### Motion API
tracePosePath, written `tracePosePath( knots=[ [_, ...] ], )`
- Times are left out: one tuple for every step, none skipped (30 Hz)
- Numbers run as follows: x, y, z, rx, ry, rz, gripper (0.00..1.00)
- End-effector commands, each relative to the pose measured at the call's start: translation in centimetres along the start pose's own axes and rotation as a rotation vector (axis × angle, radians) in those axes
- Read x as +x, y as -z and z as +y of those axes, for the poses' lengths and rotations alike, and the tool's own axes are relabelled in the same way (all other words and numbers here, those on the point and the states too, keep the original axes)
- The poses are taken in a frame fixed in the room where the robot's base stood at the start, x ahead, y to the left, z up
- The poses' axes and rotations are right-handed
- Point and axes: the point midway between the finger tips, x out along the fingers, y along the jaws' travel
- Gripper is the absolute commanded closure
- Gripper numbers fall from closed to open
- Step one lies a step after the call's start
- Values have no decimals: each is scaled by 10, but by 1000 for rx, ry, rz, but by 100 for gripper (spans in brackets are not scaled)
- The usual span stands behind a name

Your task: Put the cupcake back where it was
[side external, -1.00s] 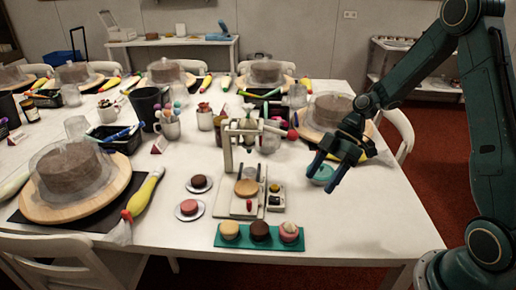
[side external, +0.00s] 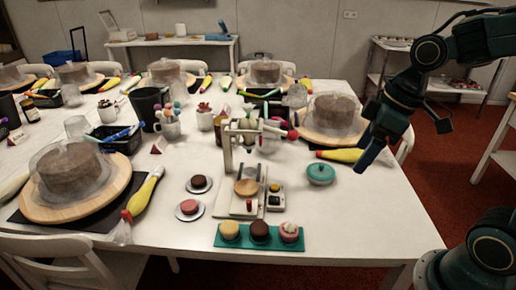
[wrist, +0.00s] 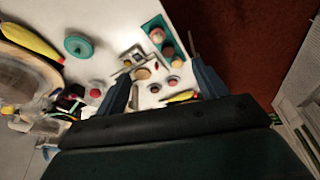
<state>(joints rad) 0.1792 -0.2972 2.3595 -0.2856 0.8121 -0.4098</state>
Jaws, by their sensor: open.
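Three cupcakes stand in a row on a teal tray (side external: 218,243): a pale yellow-topped one (side external: 229,230), a dark brown one (side external: 260,231) and a pink-topped one (side external: 289,232). A dark cake (side external: 199,182) and a pink cake (side external: 188,207) sit on separate small plates. I cannot tell which is the task's cupcake. A small stand (side external: 228,155) holds a round tan disc (side external: 246,187), with no cupcake visible on it. My gripper (side external: 370,158) is open and empty, above the table's right side. It also shows in the wrist view (wrist: 160,70), its fingers apart.
A large covered cake (side external: 333,110) on a wooden turntable and a yellow piping tool (side external: 340,155) are close to my gripper. The front right tabletop (side external: 370,215) is clear.

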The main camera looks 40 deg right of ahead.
Motion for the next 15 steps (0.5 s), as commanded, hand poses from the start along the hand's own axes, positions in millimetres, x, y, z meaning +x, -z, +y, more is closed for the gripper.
tracePosePath(
  knots=[
    [-8,-5,-5,29,-27,14,29],
    [-12,-8,-7,51,-40,20,29],
    [-17,-12,-10,81,-58,29,29],
    [-21,-15,-11,104,-71,38,29],
    [-25,-18,-13,127,-84,46,29],
    [-29,-23,-16,157,-100,58,29],
    [-33,-26,-17,180,-111,68,29],
    [-36,-30,-19,205,-122,78,29],
    [-40,-34,-21,235,-135,91,29],
    [-42,-38,-22,258,-144,101,29],
    [-45,-41,-23,279,-152,111,29],
    [-48,-45,-25,307,-162,124,29],
    [-50,-48,-26,325,-168,133,29],
    [-52,-51,-26,343,-173,140,29],
    [-54,-54,-27,364,-179,150,29]
  ],
)
